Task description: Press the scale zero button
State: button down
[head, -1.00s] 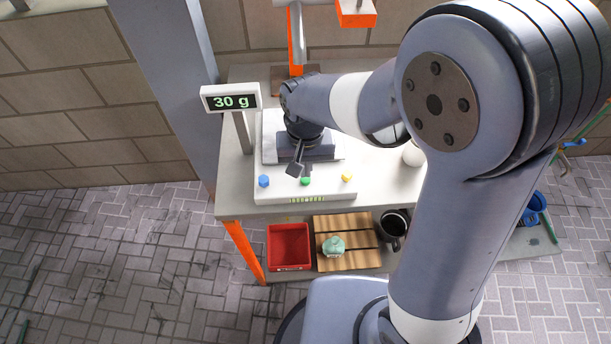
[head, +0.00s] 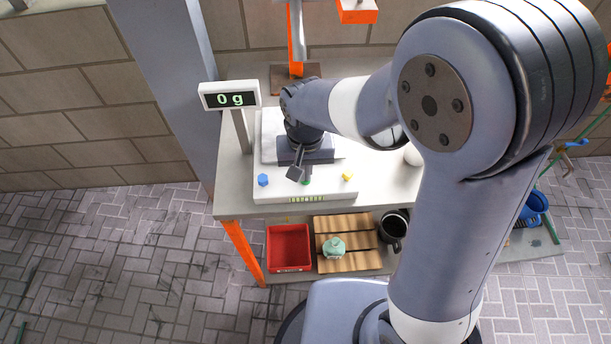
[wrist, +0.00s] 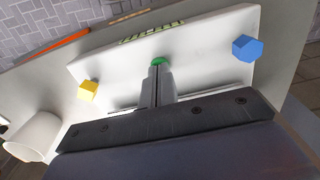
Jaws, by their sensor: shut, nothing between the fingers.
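The scale (head: 330,192) is a white slab on the workbench, with a blue button (head: 263,180), a green button (head: 306,182) and a yellow button (head: 347,176) along its front. Its raised display (head: 230,97) reads 0 g. My gripper (head: 299,174) is shut and empty, with its tips at the green button. In the wrist view, my shut fingertips (wrist: 157,70) overlap the green button (wrist: 158,61), which shows just beyond them. The blue button (wrist: 247,48) and yellow button (wrist: 88,90) stand clear to either side. Which button is the zero one is not legible.
The bench top (head: 385,178) is free right of the scale, with a pale cup (head: 413,155) partly behind my arm. Below, the shelf holds a red bin (head: 289,248), a wooden pallet (head: 345,225) with a greenish object (head: 334,247), and a dark mug (head: 393,227).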

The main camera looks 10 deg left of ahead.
jog(key=shift+r, duration=0.1)
jog(key=shift+r+p, duration=1.7)
jog(key=shift+r, duration=0.3)
